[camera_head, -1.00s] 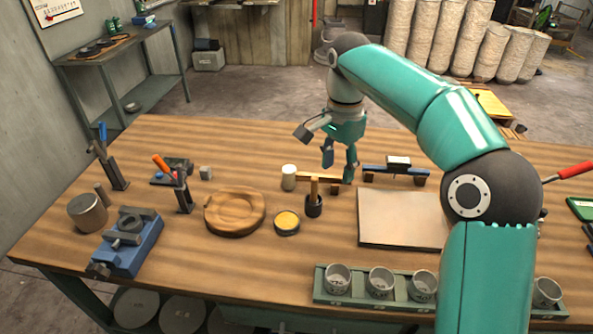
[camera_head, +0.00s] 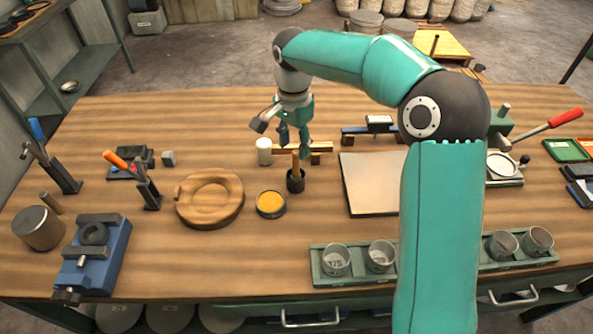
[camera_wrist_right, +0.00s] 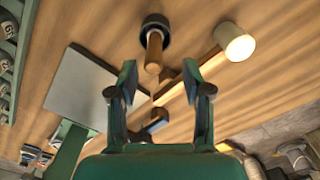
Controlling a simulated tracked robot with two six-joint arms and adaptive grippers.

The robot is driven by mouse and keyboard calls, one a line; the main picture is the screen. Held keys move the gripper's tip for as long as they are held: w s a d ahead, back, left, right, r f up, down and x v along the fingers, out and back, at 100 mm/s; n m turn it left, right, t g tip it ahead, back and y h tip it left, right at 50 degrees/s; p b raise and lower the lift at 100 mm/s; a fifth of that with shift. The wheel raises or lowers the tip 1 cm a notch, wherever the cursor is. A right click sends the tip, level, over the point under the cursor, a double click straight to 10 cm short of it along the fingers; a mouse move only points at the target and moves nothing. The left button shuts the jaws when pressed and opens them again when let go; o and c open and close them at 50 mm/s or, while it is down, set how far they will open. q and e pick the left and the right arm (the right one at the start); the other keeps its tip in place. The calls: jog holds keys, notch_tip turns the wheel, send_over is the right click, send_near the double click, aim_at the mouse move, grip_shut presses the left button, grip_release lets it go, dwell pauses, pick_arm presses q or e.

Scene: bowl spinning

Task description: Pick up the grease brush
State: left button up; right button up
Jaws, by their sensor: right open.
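The grease brush is most likely the upright wooden handle (camera_head: 295,161) standing in a small black cup (camera_head: 295,183) mid-table. In the right wrist view the handle (camera_wrist_right: 154,52) points up toward the camera from the cup (camera_wrist_right: 155,25), and its bristles are hidden. My right gripper (camera_head: 294,139) is open and empty, close behind the handle in the head view. In the wrist view its fingertips (camera_wrist_right: 160,78) straddle a line just below the handle's end, which is not between them. My left gripper is not in view.
A tin of yellow grease (camera_head: 270,203) stands left of the cup. A white cylinder (camera_head: 264,151) and a low wooden bar (camera_head: 320,147) are close by the gripper. A pale flat board (camera_head: 370,185) lies to the right, and a round wooden dish (camera_head: 210,200) to the left.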

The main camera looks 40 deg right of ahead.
aim_at(296, 176)
jog(key=shift+s+f+p, duration=0.2)
jog(key=shift+f+p, duration=0.1)
jog(key=shift+f, duration=1.45)
jog(key=shift+s+f+p, duration=0.2)
jog(key=shift+f+p, duration=0.05)
jog(key=shift+f, duration=1.45)
grip_shut()
